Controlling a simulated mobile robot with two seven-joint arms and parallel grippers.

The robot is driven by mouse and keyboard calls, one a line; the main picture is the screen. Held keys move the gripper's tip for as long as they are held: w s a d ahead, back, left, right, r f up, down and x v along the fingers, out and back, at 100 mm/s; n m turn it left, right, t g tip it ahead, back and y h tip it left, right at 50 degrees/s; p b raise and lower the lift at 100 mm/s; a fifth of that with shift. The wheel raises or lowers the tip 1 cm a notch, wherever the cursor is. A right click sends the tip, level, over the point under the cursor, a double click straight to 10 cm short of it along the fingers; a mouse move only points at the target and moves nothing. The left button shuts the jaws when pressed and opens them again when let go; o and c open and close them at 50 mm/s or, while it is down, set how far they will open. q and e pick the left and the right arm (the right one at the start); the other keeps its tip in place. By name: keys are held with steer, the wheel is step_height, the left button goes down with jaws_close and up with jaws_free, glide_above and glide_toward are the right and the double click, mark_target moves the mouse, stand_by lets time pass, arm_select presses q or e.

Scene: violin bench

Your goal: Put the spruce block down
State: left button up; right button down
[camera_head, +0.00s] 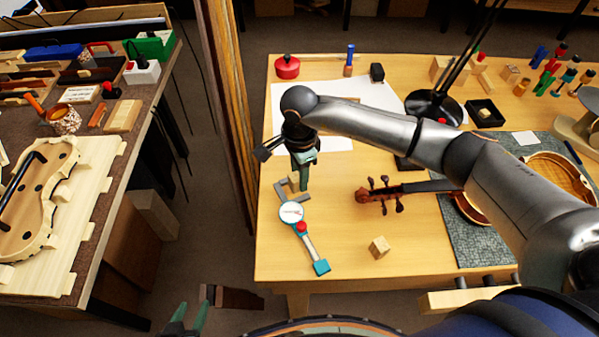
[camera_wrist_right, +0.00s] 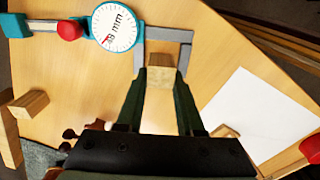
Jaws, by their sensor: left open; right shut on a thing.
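My right gripper (camera_head: 302,178) is shut on the spruce block (camera_wrist_right: 160,98), a small pale wooden block seen between its green fingers in the right wrist view. In the head view the block (camera_head: 293,181) is partly hidden by the fingers. It is beside the grey jaws of a dial thickness gauge (camera_head: 291,212), near the table's left side; I cannot tell whether it touches the gauge or the table. The gauge's white dial also shows in the right wrist view (camera_wrist_right: 114,27). My left gripper (camera_head: 190,318) is open and empty at the bottom left, off the table.
A loose wooden block (camera_head: 379,247) lies on clear wood near the front of the table (camera_head: 330,258). A violin scroll and neck (camera_head: 385,193) lie right of my right gripper. White paper (camera_head: 335,143) lies behind it. A second bench (camera_head: 105,150) stands left across a gap.

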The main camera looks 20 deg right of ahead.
steer(key=shift+f+b, duration=0.6)
steer(key=shift+b, duration=0.15)
steer(key=c, duration=0.5)
jaws_free()
steer(key=shift+c, duration=0.2)
steer(key=shift+r, duration=0.1)
steer(key=shift+r+p, duration=0.6)
steer(key=shift+p, duration=0.15)
step_height(320, 180, up, 12)
steer(key=b, duration=0.1)
steer(key=shift+f, duration=0.1)
